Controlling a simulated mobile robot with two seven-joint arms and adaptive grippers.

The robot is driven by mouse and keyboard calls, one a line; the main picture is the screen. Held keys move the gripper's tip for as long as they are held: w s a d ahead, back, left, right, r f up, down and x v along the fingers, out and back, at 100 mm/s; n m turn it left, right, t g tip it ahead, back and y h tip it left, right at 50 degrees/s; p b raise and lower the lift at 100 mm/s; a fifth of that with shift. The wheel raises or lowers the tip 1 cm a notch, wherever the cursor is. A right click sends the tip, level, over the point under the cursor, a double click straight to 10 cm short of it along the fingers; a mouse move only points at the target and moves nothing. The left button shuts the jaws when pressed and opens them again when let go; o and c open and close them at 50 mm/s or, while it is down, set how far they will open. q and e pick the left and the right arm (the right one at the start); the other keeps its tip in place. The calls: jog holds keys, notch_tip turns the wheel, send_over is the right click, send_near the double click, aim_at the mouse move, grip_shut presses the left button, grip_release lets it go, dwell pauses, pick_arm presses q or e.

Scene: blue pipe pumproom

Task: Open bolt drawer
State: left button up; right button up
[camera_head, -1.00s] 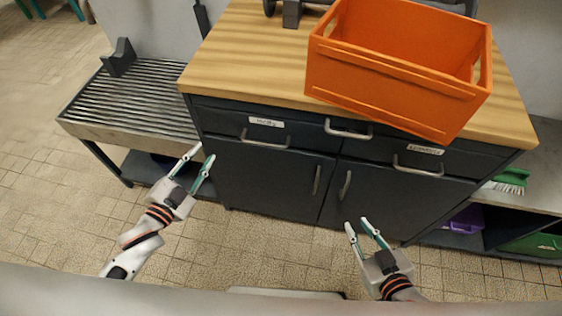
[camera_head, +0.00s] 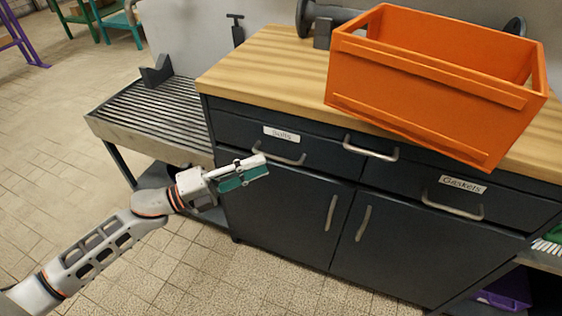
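The bolt drawer (camera_head: 231,129) is dark grey, at the upper left of the cabinet, with a white label (camera_head: 281,134) that appears to read "Bolts". It looks shut. Its metal bar handle (camera_head: 290,159) sits below the label. My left gripper (camera_head: 262,166) is in front of this drawer, its fingertips close to the left part of the handle. The fingers overlap in this view, so I cannot tell their gap or whether they touch the handle. My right gripper is out of view.
A large orange crate (camera_head: 425,95) stands on the wooden worktop (camera_head: 262,70), overhanging its front edge. The Gaskets drawer (camera_head: 400,180) is at right, with two cupboard doors below. A slatted metal bench (camera_head: 150,118) stands left of the cabinet. The tiled floor in front is clear.

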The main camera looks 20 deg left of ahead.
aim_at(277, 159)
pick_arm(q)
jog(key=x, duration=0.6)
jog(key=shift+c, duration=0.4)
grip_shut()
